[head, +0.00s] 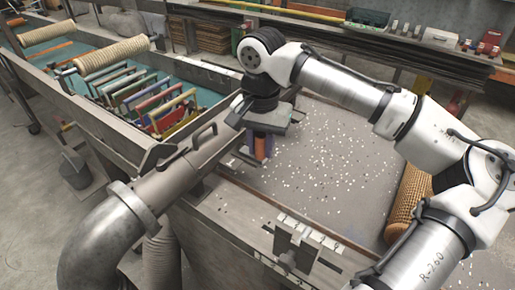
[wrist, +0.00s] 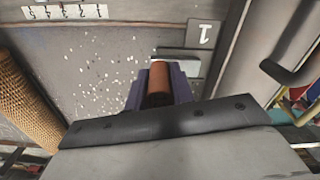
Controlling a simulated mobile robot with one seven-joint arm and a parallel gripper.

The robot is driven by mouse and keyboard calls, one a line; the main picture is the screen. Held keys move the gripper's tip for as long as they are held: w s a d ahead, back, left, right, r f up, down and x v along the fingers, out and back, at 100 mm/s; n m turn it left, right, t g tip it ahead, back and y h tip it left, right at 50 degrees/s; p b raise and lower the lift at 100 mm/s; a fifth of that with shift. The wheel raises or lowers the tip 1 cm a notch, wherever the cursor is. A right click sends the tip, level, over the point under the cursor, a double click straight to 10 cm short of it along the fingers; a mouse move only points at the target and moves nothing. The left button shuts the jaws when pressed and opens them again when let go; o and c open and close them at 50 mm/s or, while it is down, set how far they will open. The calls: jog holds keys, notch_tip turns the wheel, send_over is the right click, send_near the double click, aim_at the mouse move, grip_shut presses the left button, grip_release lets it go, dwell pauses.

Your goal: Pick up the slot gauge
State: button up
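My gripper (wrist: 158,88) has purple fingers and points down over the speckled grey bed. It also shows in the head view (head: 262,148), near the bed's left edge. An orange-brown cylinder (wrist: 159,78) sits between the fingers, with one finger close against each side. It shows as a narrow orange strip in the head view (head: 268,147). It may be the slot gauge, but no marking on it tells. Its lower end is hard to make out, so I cannot tell whether it touches the bed. A flat pale grey plate (wrist: 184,62) lies just beyond the fingers.
A label marked 1 (wrist: 205,34) is by the plate. A dark handle (wrist: 293,70) and a large grey pipe (head: 100,240) are close on the left side in the head view. A woven roll (head: 409,198) lies at the bed's right. The middle of the bed is clear.

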grip_shut()
jog(key=shift+r, duration=0.15)
